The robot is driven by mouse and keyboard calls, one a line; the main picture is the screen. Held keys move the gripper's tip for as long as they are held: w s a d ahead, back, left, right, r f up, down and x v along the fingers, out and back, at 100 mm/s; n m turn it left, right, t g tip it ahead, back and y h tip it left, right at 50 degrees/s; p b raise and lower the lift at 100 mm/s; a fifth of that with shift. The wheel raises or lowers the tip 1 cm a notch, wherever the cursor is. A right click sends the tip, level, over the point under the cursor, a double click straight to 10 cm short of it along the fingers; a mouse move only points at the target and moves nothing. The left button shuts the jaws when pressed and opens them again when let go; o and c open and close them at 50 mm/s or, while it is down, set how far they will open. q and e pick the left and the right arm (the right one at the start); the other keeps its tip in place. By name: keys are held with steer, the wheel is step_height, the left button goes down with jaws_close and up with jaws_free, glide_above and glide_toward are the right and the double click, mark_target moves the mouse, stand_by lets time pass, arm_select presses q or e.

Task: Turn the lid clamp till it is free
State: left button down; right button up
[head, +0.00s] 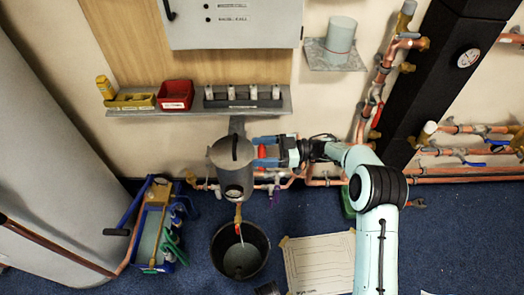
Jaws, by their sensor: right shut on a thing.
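A grey metal pot (231,180) with a round lid (231,152) and a dark handle across its top is mounted low on the wall. A small red part, which looks like the lid clamp (262,151), is at the lid's right side. My right gripper (259,150) comes in from the right and is shut on this clamp. Its fingers hide part of the clamp, so I cannot tell how far it is turned. My left gripper is not in view.
A black bucket (264,258) stands under the pot's tap (238,215). Copper pipes (440,171) run along the wall. A shelf (150,112) with yellow and red bins is above. A blue tool tote (143,259) and a paper sheet (316,266) lie on the floor.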

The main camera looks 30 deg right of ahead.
stand_by(0.3)
steer(key=o, duration=1)
steer(key=shift+c, duration=0.2)
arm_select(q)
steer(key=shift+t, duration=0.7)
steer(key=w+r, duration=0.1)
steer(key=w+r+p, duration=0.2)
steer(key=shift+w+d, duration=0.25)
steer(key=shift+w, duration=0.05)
arm_select(e)
steer(key=v, duration=1.3)
steer(key=shift+d, duration=0.15)
